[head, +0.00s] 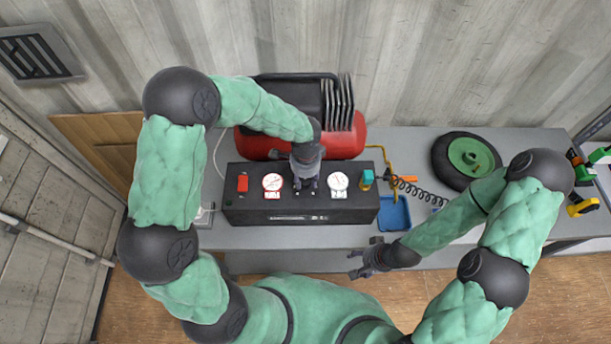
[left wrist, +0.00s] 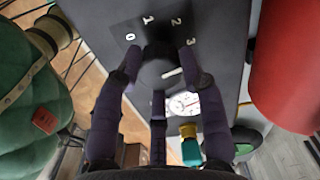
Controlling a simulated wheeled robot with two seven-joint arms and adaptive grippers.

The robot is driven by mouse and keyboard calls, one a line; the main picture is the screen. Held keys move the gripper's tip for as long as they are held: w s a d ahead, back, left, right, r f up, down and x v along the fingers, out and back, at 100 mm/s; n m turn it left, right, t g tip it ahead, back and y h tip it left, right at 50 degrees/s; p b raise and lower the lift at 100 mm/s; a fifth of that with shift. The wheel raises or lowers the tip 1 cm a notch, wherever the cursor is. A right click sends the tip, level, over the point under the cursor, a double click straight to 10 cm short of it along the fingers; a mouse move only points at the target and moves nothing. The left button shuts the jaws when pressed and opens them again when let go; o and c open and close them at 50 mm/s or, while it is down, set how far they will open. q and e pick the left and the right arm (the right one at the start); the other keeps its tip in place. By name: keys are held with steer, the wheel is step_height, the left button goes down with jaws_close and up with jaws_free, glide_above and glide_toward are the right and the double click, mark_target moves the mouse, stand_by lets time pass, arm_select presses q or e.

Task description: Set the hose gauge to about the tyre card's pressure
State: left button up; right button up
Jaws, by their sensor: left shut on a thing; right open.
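The black control box (head: 240,210) stands on the bench with two round gauges on top. The left gauge (head: 272,182) has a red ring; the right gauge (head: 338,181) is white, on the side where the hose leaves. Their readings are too small to tell. My left gripper (head: 306,190) is shut on a dark knob (left wrist: 160,68) between the gauges. In the left wrist view its fingers surround the knob, near the numbers 0 to 3, and a white mark shows on it. My right gripper (head: 360,266) is open and empty at the bench's front edge. I cannot make out the tyre card.
A red compressor tank (head: 345,143) stands behind the box. A red switch (head: 242,183) is at the box's left; a teal and yellow fitting (head: 367,178) is at its right. A blue tray (head: 394,214), coiled black hose (head: 415,190) and tyre (head: 467,160) lie farther right.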

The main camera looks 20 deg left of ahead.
mark_target(305, 180)
arm_select(q)
steer(key=shift+m+p, duration=0.3)
steer(key=shift+m, duration=0.5)
steer(key=o, duration=1.2)
steer(key=shift+c, duration=0.2)
step_height(305, 180, up, 12)
steer(key=shift+s+f, duration=0.1)
